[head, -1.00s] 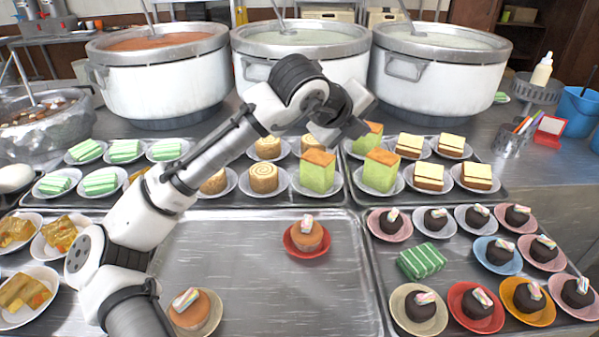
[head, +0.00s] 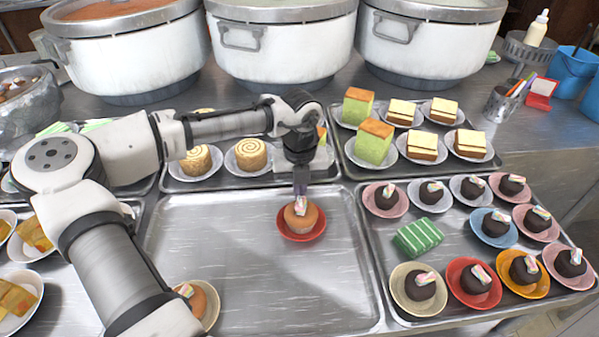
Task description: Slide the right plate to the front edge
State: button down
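The right plate (head: 303,238) is red and holds an orange-brown muffin (head: 299,217) with a small striped topping. It sits in the back right part of the bare middle tray (head: 250,280). The left plate (head: 213,300) is beige with a similar muffin (head: 197,303), at the front left of that tray, partly hidden by my arm. My gripper (head: 301,192) points down directly over the right plate's muffin, its tip close to the topping. Whether it touches cannot be told. The fingers look narrow and dark from here, and their opening does not show.
A tray (head: 375,260) on the right holds several dark cakes on coloured plates and a green striped block (head: 418,237). Cake trays and large pots (head: 282,45) stand behind. The middle tray's front and centre are clear, bounded by its raised rim.

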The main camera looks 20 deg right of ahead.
jog(key=shift+f, duration=0.9)
